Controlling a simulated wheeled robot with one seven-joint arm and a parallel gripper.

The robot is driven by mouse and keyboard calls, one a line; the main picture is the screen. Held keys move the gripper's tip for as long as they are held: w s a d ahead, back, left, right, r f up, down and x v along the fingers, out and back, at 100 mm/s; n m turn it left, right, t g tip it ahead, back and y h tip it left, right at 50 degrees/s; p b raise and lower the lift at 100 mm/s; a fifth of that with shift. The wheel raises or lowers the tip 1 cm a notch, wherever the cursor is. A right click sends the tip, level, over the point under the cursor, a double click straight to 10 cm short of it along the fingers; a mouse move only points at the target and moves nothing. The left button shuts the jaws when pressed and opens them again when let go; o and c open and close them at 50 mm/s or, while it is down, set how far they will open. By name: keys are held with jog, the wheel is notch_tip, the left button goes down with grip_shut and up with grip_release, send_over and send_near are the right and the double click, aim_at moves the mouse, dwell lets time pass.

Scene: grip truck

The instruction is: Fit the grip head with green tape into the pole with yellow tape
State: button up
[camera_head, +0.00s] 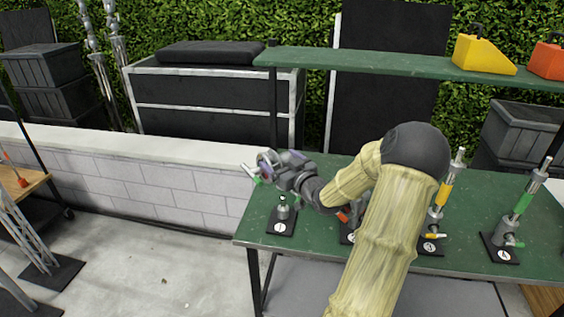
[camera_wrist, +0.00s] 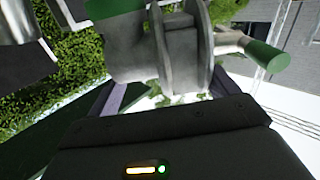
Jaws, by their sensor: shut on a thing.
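My gripper (camera_head: 275,168) is shut on a grey metal grip head (camera_head: 265,158) with a green handle end. It holds the head in the air above the left end of the green table. In the wrist view the head's round discs (camera_wrist: 187,45) fill the space past my gripper, with the green-ended handle (camera_wrist: 264,56) pointing right. The pole with yellow tape (camera_head: 443,192) stands slightly tilted on the black base marked 3, right of my arm and apart from the held head. My arm hides part of the table between them.
A pole with green tape (camera_head: 523,202) stands on base 4 at the right. Base 1 (camera_head: 281,226) with a short grey fitting is below my gripper. Base 2 is partly hidden by my arm. A raised green shelf (camera_head: 380,63) runs behind, holding yellow and orange blocks.

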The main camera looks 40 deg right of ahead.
jog(key=shift+a+r, duration=0.1)
jog(key=shift+w+a+p, duration=0.25)
jog(key=shift+a+p, duration=0.05)
jog(key=shift+p, duration=0.1)
jog(key=shift+n+y, duration=0.5)
jog(key=shift+y, duration=0.1)
jog(key=w+a+p, duration=0.1)
jog(key=a, duration=0.1)
jog(key=a+f+p, duration=0.1)
jog(key=a, duration=0.1)
jog(key=w+a+p, duration=0.1)
jog(key=p, duration=0.1)
jog(key=shift+w+a+f, duration=0.2)
jog(key=shift+w+a, duration=0.1)
jog(key=shift+a, duration=0.1)
jog(key=s+a+f+p, duration=0.1)
jog(key=a+p, duration=0.3)
jog(key=a, duration=0.4)
jog(key=s+a+f+p, duration=0.1)
jog(key=a+f+p, duration=0.3)
jog(key=a, duration=0.5)
jog(key=s+a+f+p, duration=0.2)
jog(key=a+p, duration=0.3)
jog(key=a, duration=0.3)
jog(key=shift+a+f, duration=0.4)
jog(key=shift+f, duration=0.35)
jog(key=shift+d, duration=0.1)
